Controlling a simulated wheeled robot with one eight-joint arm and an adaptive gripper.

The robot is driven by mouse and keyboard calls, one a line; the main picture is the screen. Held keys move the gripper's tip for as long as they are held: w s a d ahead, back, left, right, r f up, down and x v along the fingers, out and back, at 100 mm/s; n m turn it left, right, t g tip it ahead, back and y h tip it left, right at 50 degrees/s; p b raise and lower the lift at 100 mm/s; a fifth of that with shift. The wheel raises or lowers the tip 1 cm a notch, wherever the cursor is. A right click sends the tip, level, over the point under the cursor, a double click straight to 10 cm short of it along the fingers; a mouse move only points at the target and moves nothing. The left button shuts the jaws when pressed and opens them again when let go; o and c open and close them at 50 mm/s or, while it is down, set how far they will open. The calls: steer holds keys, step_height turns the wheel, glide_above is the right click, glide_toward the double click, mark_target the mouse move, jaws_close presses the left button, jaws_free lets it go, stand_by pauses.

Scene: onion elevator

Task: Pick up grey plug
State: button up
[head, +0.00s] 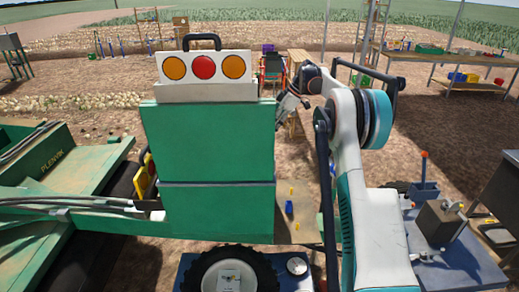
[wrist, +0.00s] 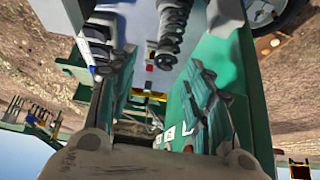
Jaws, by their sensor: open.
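My gripper (head: 288,104) is at the upper right of the green cabinet (head: 208,140) in the head view, partly dark and small there. No grey plug can be picked out for certain. Two dark grey ribbed pieces (wrist: 168,30) hang at the top of the wrist view; I cannot tell whether they are a plug.
A panel with two orange lamps and one red lamp (head: 204,67) tops the cabinet. A small blue item (head: 289,207) is on a brown board at its right. A grey box (head: 440,222) stands on a blue surface at lower right. A workbench (head: 455,60) stands far right.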

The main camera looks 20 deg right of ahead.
steer(key=x, duration=0.8)
steer(key=shift+a+f, duration=0.15)
steer(key=shift+f, duration=0.05)
steer(key=shift+s+p+x, duration=0.15)
steer(key=shift+x, duration=1.25)
steer(key=shift+s+p+x, duration=0.15)
steer(key=shift+x, duration=1.25)
jaws_close()
